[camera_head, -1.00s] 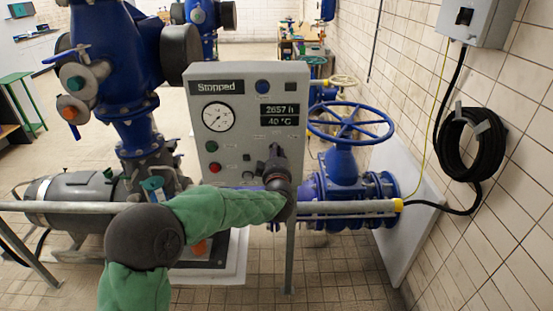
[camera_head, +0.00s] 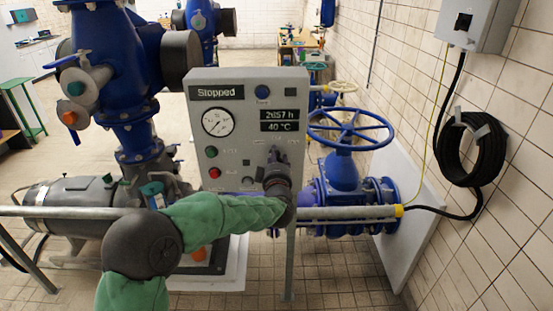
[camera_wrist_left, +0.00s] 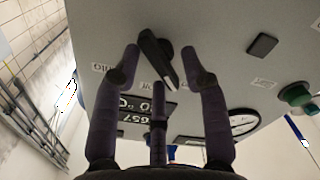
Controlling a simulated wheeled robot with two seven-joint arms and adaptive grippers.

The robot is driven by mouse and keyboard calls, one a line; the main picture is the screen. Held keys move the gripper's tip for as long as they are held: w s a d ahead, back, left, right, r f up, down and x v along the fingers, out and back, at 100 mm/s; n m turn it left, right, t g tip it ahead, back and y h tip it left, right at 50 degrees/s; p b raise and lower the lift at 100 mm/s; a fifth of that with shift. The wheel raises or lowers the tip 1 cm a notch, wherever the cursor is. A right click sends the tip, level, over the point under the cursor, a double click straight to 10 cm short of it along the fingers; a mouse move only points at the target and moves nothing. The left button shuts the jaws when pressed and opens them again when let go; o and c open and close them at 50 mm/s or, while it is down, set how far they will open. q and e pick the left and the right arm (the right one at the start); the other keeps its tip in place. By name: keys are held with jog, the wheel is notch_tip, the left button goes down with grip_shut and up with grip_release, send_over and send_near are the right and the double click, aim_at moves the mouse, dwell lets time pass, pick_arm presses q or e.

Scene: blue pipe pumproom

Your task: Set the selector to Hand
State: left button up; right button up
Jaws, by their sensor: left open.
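The grey control panel (camera_head: 238,160) stands behind the rail, its display (camera_head: 216,92) reading "Stopped". In the left wrist view the black selector handle (camera_wrist_left: 158,60) stands out from the panel face, tilted in the picture. Printed labels surround it; one (camera_wrist_left: 104,68) appears to read "Auto" upside down, the others are hard to read. My left gripper (camera_head: 274,158) is at the panel's lower right and hides the selector in the head view. In the left wrist view its fingers (camera_wrist_left: 163,56) are open, one on each side of the handle; contact is unclear. My right gripper is not in view.
A grey rail (camera_head: 345,213) runs across in front of the panel, below my left forearm. A green button (camera_head: 211,152) and a red button (camera_head: 214,173) are on the panel's left. A blue handwheel valve (camera_head: 349,130) stands close on the right.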

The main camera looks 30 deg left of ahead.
pick_arm(q)
jog(key=v, duration=1.2)
jog(key=shift+a, duration=0.1)
jog(key=s+d+f+m+g+h, duration=0.1)
jog(key=d+f+m+g+h, duration=0.35)
jog(key=f, duration=1.15)
jog(key=s+d+f+m+g+h, duration=0.1)
jog(key=d+f+m+h, duration=0.55)
jog(key=f, duration=0.95)
jog(key=s+d+f+g+h, duration=0.1)
jog(key=s+d+f+g, duration=0.3)
jog(key=s+f, duration=0.5)
jog(key=s+d+f+m+g+h, duration=0.1)
jog(key=s+d+f+g, duration=0.4)
jog(key=s, duration=0.8)
notch_tip(320, 180, down, 4)
jog(key=d, duration=0.2)
jog(key=shift+d+m+h, duration=0.3)
jog(key=shift+d, duration=0.05)
jog(key=shift+s+a, duration=0.1)
jog(key=shift+s, duration=0.05)
jog(key=shift+c, duration=0.5)
